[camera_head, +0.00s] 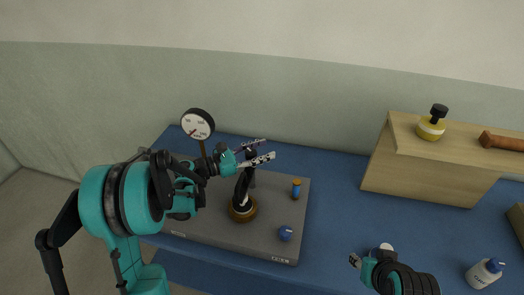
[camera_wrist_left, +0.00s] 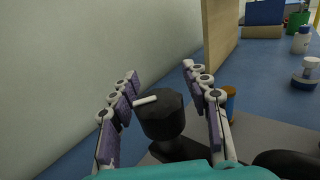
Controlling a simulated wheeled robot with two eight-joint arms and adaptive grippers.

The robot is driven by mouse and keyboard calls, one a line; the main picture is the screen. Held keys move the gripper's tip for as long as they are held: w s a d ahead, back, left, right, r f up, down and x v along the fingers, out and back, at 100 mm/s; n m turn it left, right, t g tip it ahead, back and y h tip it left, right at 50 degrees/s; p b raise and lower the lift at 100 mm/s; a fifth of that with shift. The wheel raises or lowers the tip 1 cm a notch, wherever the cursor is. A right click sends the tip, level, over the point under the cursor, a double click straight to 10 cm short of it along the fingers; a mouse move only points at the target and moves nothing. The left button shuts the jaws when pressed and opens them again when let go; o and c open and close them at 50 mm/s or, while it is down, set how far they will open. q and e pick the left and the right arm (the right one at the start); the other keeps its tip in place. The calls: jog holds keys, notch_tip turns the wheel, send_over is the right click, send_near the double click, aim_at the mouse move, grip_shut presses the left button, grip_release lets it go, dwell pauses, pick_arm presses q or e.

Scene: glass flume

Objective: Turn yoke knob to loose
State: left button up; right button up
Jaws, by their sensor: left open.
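The yoke knob is black and faceted with a white pointer bar; in the left wrist view the knob (camera_wrist_left: 165,117) sits between the finger pads, with the bar toward the left finger. My left gripper (camera_head: 264,150) is open around it, with visible gaps, so it does not look clamped. It also fills the sides of the left wrist view (camera_wrist_left: 160,92). In the head view the fingers partly hide the knob above the black yoke post (camera_head: 242,188). The post stands on a round base (camera_head: 242,210). My right gripper (camera_head: 356,262) is low at right; its opening is unclear.
The grey base plate (camera_head: 215,229) carries a dial gauge (camera_head: 198,125), a blue knob (camera_head: 286,233) and a small blue-and-orange cylinder (camera_head: 297,189). A wooden shelf (camera_head: 425,168) with a yellow jar (camera_head: 431,127) stands at right. A white bottle (camera_head: 484,274) stands front right. Blue table is clear between.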

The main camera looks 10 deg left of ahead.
pick_arm(q)
grip_shut()
jog(key=shift+m+g+h, duration=0.3)
jog(key=shift+g, duration=0.1)
jog(key=shift+s+d+m+g+h, duration=0.1)
jog(key=shift+s+m+g+h, duration=0.3)
jog(key=shift+m+g, duration=0.7)
jog(key=shift+s+d+m+g+h, duration=0.2)
jog(key=shift+m+g+h, duration=0.45)
jog(key=shift+g, duration=0.85)
jog(key=shift+s+d+m+g+h, duration=0.1)
jog(key=shift+s+m+g+h, duration=0.25)
jog(key=shift+m+g, duration=0.8)
jog(key=shift+g, duration=0.35)
jog(key=shift+o, duration=1.5)
grip_release()
